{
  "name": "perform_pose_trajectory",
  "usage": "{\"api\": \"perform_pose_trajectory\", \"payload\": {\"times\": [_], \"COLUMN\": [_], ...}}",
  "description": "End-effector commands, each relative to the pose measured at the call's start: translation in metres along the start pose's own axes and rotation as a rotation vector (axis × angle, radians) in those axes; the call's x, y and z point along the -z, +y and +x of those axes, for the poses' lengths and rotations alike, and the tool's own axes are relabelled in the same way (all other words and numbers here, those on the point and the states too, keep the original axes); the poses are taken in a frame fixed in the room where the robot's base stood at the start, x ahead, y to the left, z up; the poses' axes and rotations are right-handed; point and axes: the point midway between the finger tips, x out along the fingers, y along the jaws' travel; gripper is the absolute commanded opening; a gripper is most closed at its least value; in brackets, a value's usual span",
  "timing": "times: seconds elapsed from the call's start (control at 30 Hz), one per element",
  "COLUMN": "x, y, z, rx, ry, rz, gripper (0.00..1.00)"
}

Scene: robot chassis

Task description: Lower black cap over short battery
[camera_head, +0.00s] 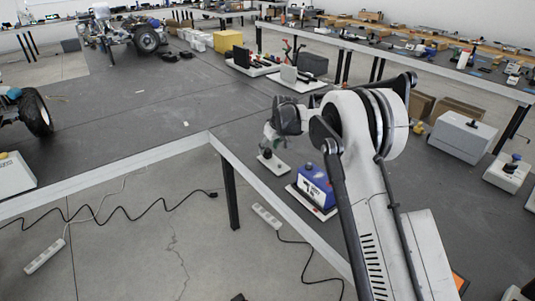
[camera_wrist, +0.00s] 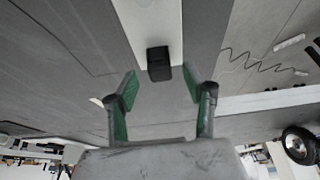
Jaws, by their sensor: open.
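My gripper (camera_head: 268,138) hangs over the dark table, above a small white base (camera_head: 275,166) with a dark piece (camera_head: 267,153) on it. In the wrist view my gripper (camera_wrist: 161,84) is open, its two green-padded fingers well apart and nothing between the pads. A black block (camera_wrist: 158,62), which looks like the black cap, shows just beyond the fingertips, against a pale strip (camera_wrist: 150,22). A blue box-shaped battery (camera_head: 316,184) with dark tops stands on a white tray (camera_head: 308,206), right of and nearer than the gripper. Whether it is the short battery I cannot tell.
The table's pale front edge (camera_head: 110,170) and a leg (camera_head: 230,190) lie left of the arm. White units (camera_head: 462,138) and (camera_head: 505,176) stand at the right. A white board (camera_head: 295,82) with dark parts lies behind the gripper. The table's left middle is mostly clear.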

Motion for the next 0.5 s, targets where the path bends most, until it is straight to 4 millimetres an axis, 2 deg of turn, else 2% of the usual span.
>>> {"api": "perform_pose_trajectory", "payload": {"times": [0.1, 0.2, 0.47, 0.5], "x": [-0.002, -0.002, -0.002, -0.002], "y": [0.000, 0.000, 0.000, 0.000], "z": [0.018, 0.028, 0.031, 0.031], "rx": [0.000, 0.000, 0.000, 0.000], "ry": [0.000, 0.000, 0.000, 0.000], "rz": [0.000, 0.000, 0.000, 0.000], "gripper": [0.46, 0.46, 0.46, 0.41]}}
